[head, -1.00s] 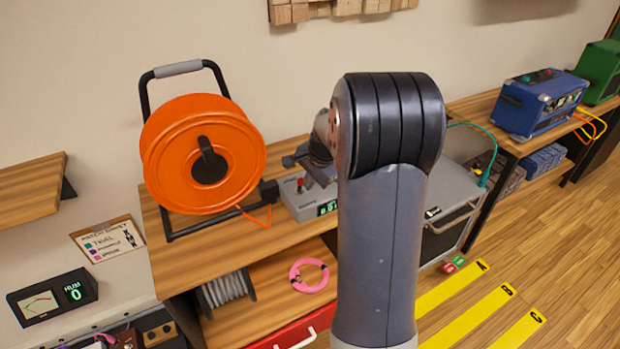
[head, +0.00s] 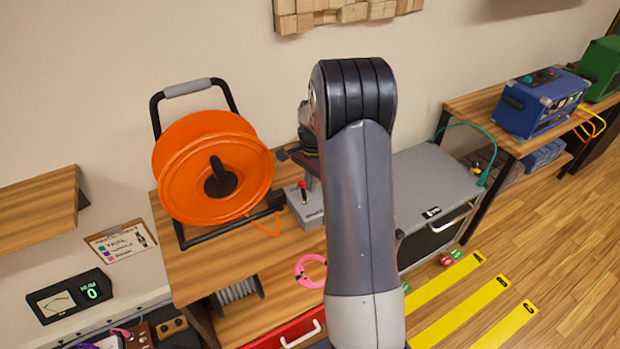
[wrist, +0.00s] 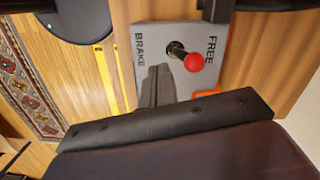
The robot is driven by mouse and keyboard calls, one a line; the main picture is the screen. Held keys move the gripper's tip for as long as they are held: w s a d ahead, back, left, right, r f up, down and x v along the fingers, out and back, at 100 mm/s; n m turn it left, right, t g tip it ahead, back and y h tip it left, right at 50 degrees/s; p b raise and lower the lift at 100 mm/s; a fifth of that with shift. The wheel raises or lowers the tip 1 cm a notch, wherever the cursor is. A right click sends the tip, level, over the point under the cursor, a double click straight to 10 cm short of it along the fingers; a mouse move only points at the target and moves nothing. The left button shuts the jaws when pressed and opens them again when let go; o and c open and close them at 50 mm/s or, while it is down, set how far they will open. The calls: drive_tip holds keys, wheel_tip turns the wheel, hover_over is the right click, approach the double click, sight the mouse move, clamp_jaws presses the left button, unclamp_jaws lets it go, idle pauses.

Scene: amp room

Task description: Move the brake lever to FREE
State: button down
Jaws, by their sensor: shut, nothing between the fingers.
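The brake lever (wrist: 193,62) is a dark stem with a red knob on a grey box (wrist: 150,30). BRAKE is printed at the box's left and FREE at its right in the wrist view. There the knob leans right, nearer the FREE print, though the slanted view may exaggerate this. In the head view the lever (head: 303,186) stands on the box beside the orange reel. My gripper (wrist: 158,68) is shut and empty. Its fingers appear on the BRAKE side of the lever, apart from the knob in the picture. In the head view my arm hides most of the gripper.
The orange cable reel (head: 190,170) stands close left of the box on the wooden bench (head: 195,265). A pink cable coil (head: 311,284) lies on the shelf below. A grey cabinet (head: 435,175) stands right of my arm. Yellow stripes mark the floor.

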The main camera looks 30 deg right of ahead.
drive_tip(key=shift+w+r, duration=0.1)
drive_tip(key=shift+w, duration=0.05)
drive_tip(key=shift+r+p, duration=0.55)
drive_tip(key=shift+r, duration=0.1)
